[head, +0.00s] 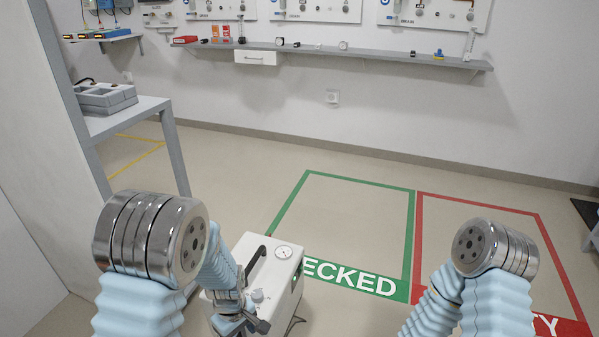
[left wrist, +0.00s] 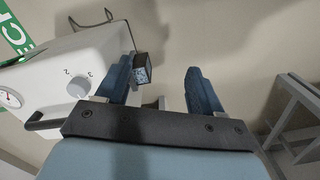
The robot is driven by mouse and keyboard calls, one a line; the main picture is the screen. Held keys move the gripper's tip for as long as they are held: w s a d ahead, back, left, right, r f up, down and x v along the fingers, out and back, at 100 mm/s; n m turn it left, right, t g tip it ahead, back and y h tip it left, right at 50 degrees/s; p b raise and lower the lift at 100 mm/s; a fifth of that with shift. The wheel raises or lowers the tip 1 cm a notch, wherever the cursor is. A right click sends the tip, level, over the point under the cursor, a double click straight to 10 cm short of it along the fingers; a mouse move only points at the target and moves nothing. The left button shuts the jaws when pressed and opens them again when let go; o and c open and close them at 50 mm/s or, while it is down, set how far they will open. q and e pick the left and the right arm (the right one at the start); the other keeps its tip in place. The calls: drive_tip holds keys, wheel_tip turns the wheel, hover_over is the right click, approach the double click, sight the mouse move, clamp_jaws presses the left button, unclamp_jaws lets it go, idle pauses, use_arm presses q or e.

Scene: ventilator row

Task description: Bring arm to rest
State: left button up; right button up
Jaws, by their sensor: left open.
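My left arm comes down on the left of the head view. Its gripper (left wrist: 160,70) is open, with two blue fingers spread apart in the left wrist view and floor between them. A white ventilator unit (head: 290,284) with a dark top handle, a round gauge and a knob stands on the floor, partly behind my left wrist in the head view. It also shows in the left wrist view (left wrist: 60,75), beside the left finger; I cannot tell whether they touch. My right arm is bent at the lower right, and its gripper is outside the view.
A green floor frame (head: 412,230) with "ECKED" lettering visible lies ahead, beside a red floor frame (head: 480,202). A grey table (head: 150,106) with a grey device (head: 105,97) stands at the left. A wall shelf (head: 360,51) runs along the back. The floor inside the frames looks clear.

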use_arm(q)
drive_tip(key=s+d+f+m+h, duration=0.4)
drive_tip(key=s+f+m, duration=0.4)
drive_tip(key=s+f, duration=0.3)
drive_tip(key=shift+s+t, duration=0.4)
drive_tip(key=shift+s, duration=0.35)
drive_tip(key=shift+d, duration=0.1)
